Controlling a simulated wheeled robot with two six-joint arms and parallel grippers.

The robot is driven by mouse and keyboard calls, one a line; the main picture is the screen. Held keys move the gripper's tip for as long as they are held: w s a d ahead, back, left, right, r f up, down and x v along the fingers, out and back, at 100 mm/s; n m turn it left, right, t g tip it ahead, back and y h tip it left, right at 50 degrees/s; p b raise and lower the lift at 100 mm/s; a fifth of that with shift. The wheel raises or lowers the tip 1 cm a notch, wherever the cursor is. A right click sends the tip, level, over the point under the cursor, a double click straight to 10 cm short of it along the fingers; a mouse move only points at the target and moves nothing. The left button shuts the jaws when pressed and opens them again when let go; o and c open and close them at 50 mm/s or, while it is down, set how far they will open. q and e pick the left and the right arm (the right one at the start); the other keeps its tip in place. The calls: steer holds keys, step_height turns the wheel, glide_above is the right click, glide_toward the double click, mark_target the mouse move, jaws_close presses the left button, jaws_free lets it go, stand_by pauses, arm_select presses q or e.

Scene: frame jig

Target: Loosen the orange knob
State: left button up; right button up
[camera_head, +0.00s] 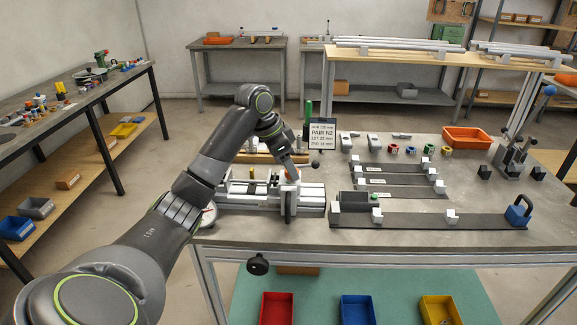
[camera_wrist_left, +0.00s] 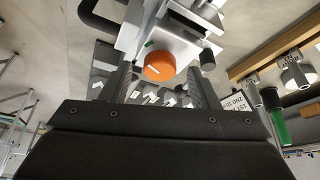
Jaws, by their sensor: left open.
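My left gripper (camera_head: 295,163) is open over the right part of the jig (camera_head: 240,199) in the head view. Only a small bit of the orange knob (camera_head: 292,174) shows there, partly hidden by the gripper. I cannot tell how deep the knob sits between the fingers. My right gripper is not in view.
A sign (camera_head: 323,135) stands just behind the gripper. Dark flat bars with white blocks (camera_head: 415,220) lie to the right. An orange bin (camera_head: 467,138) sits at the back right. The bench has bare room between these.

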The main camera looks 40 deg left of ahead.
arm_select(q)
steer(key=shift+w+d+f, duration=0.1)
steer(key=shift+w+f, duration=0.05)
steer(key=shift+f, duration=0.3)
